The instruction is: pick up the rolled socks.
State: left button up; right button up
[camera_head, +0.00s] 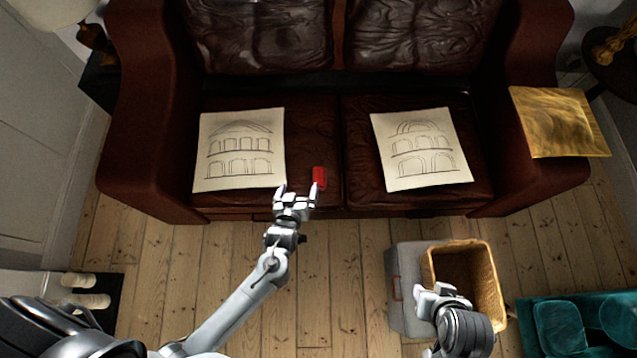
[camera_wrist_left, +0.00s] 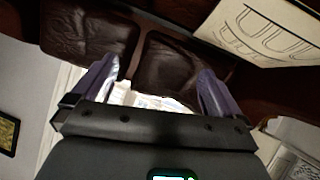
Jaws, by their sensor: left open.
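A small red bundle (camera_head: 319,177), which looks like the rolled socks, lies on the front of the dark red leather sofa seat, just left of the seam between the cushions. My left gripper (camera_head: 297,190) is open and empty at the sofa's front edge, just left of the bundle and slightly nearer me. In the left wrist view its two fingers (camera_wrist_left: 158,70) are spread wide, with dark leather beyond them; I cannot make out the red bundle there. My right gripper (camera_head: 431,291) is near the basket, and its jaws are too unclear to judge.
Arch drawings lie on the left seat (camera_head: 240,150) and right seat (camera_head: 421,150); one shows in the left wrist view (camera_wrist_left: 262,30). A gold cushion (camera_head: 560,122) lies on the right armrest. A wicker basket (camera_head: 487,262) and teal seat (camera_head: 575,325) stand lower right. Floorboards (camera_head: 340,270) are clear between.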

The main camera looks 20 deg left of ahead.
pick_arm(q)
jog(key=t+b, duration=0.1)
jog(key=b, duration=1.5)
send_near(318, 178)
jog(key=s+d+f, duration=0.1)
jog(key=s+f, duration=0.1)
jog(key=shift+y, duration=0.3)
jog(key=b+x, duration=0.2)
jog(key=x, duration=0.2)
jog(key=shift+w+d+b, duration=0.1)
jog(key=shift+w+b, duration=0.2)
jog(key=shift+w, duration=0.05)
jog(key=shift+w+f, duration=0.15)
jog(key=shift+w, duration=0.35)
jog(key=shift+w+a+f+b, duration=0.3)
jog(key=shift+w+f+b, duration=0.1)
jog(key=shift+b, duration=0.25)
jog(key=b+x, duration=0.2)
jog(key=x, duration=0.1)
jog(key=shift+a, duration=0.2)
jog(key=shift+w+a+f, duration=0.1)
jog(key=shift+w, duration=0.4)
jog(key=shift+s, duration=0.1)
jog(key=shift+c, duration=0.2)
